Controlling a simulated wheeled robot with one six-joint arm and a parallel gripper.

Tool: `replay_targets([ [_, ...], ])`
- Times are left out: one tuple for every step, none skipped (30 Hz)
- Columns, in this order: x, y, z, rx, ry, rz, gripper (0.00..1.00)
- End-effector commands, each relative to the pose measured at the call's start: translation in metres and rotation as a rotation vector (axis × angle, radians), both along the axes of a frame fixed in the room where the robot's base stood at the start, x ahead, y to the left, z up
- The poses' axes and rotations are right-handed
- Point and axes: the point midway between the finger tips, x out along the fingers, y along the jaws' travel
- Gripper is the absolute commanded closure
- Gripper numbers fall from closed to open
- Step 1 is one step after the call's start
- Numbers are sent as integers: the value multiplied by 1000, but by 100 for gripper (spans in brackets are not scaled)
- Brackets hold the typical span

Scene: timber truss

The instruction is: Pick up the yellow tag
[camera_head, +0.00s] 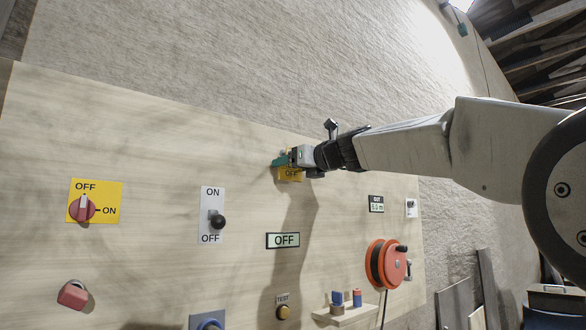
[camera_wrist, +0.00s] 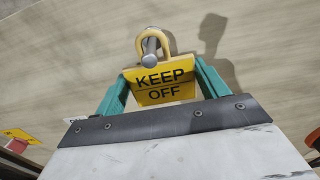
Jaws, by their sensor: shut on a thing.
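The yellow tag (camera_wrist: 165,88) reads "KEEP OFF" in the wrist view. Its yellow loop is at a grey peg (camera_wrist: 150,60) that sticks out of the wooden board. I cannot tell whether the loop touches the peg. My gripper (camera_wrist: 163,72) has its green fingers on both sides of the tag, shut on it. In the head view my gripper (camera_head: 283,159) is at the upper part of the board, and the lower part of the tag (camera_head: 291,175) shows below it. The arm and gripper hide the peg there.
The wooden board (camera_head: 140,150) carries a yellow panel with a red knob (camera_head: 82,208), an ON/OFF lever (camera_head: 217,221), an OFF display (camera_head: 284,240), a red padlock (camera_head: 73,295) and an orange reel (camera_head: 394,265). A small shelf (camera_head: 345,315) holds blue and red items.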

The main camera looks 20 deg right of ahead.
Motion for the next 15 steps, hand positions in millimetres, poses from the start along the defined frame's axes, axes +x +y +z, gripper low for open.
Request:
replay_targets([
  [0, 0, 4, 0, -2, 1, 49],
  [-4, -2, 3, 0, -1, 0, 49],
  [-8, -4, 3, 0, -1, -1, 49],
  [-11, -5, 3, 0, -1, -1, 49],
  [-16, -7, 3, -1, -1, -1, 49],
  [-22, -10, 3, -1, -1, -1, 49],
  [-27, -11, 3, 0, -2, -1, 49],
  [-32, -13, 3, 0, -2, -1, 49],
  [-40, -17, 4, 0, -2, -3, 49],
  [-46, -20, 4, 0, -2, -3, 49],
  [-52, -22, 4, 0, -2, -2, 49],
  [-61, -25, 3, 0, -2, -3, 49],
  [-68, -29, 4, -1, -3, -4, 49],
  [-75, -32, 4, -1, -3, -3, 49],
  [-85, -36, 3, 0, -2, -4, 49],
])
